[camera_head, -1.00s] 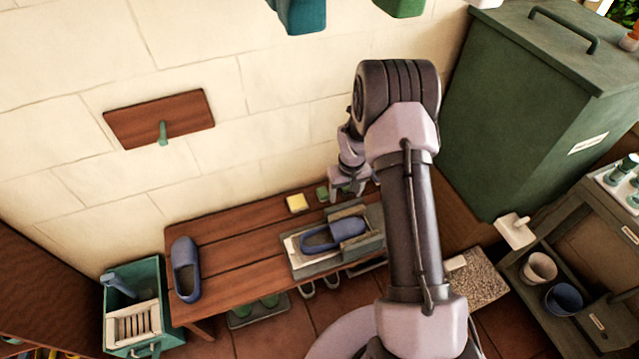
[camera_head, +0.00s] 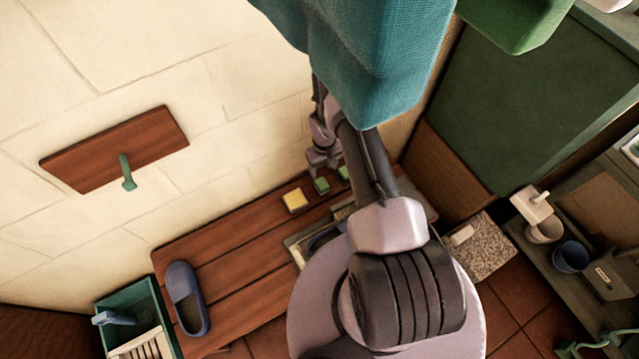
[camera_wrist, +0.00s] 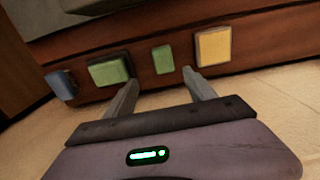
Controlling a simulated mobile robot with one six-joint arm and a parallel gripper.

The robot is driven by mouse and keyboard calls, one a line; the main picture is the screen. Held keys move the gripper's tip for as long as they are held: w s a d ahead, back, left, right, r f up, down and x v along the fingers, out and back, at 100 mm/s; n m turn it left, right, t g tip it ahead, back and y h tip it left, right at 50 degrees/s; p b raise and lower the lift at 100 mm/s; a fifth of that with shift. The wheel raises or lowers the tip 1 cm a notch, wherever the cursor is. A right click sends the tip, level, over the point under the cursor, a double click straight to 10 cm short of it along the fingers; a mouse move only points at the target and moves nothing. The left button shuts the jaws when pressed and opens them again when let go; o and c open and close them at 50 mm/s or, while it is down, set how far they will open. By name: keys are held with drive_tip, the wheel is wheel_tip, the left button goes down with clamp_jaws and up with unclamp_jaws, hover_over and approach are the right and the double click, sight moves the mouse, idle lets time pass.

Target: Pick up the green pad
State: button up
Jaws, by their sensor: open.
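A small green pad (camera_head: 321,185) lies on the wooden bench beside a yellow pad (camera_head: 294,200). In the wrist view the small green pad (camera_wrist: 162,59) sits in line with the gap between my fingers, beyond the tips. A larger green block (camera_wrist: 110,71) lies to its left, and the yellow pad (camera_wrist: 213,46) to its right. The larger green block also shows partly behind my arm in the head view (camera_head: 343,173). My gripper (camera_wrist: 160,78) is open and empty. In the head view my gripper (camera_head: 323,163) is near the wall, by the small green pad.
A blue block (camera_wrist: 62,84) lies left of the larger green block. A blue clog (camera_head: 186,298) stands on the bench (camera_head: 225,252). A teal hanging thing (camera_head: 385,60) covers part of my arm. A green cabinet (camera_head: 500,110) stands right. My arm hides the bench's right part.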

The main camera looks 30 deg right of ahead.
drive_tip(key=b, duration=0.2)
hover_over(322, 184)
drive_tip(key=f, duration=0.5)
drive_tip(key=shift+w+d+f, duration=0.2)
drive_tip(key=shift+d+f, duration=0.05)
drive_tip(key=shift+d, duration=0.15)
drive_tip(key=f, duration=0.1)
drive_tip(key=f+b, duration=0.1)
drive_tip(key=f, duration=0.1)
drive_tip(key=f+b, duration=0.1)
drive_tip(key=f, duration=0.1)
drive_tip(key=shift+s+a+f, duration=0.1)
drive_tip(key=shift+a+f, duration=0.1)
drive_tip(key=shift+a, duration=0.2)
drive_tip(key=shift+r, duration=0.15)
drive_tip(key=shift+c, duration=0.8)
clamp_jaws()
wheel_tip(322, 184, up, 10)
drive_tip(key=p, duration=0.4)
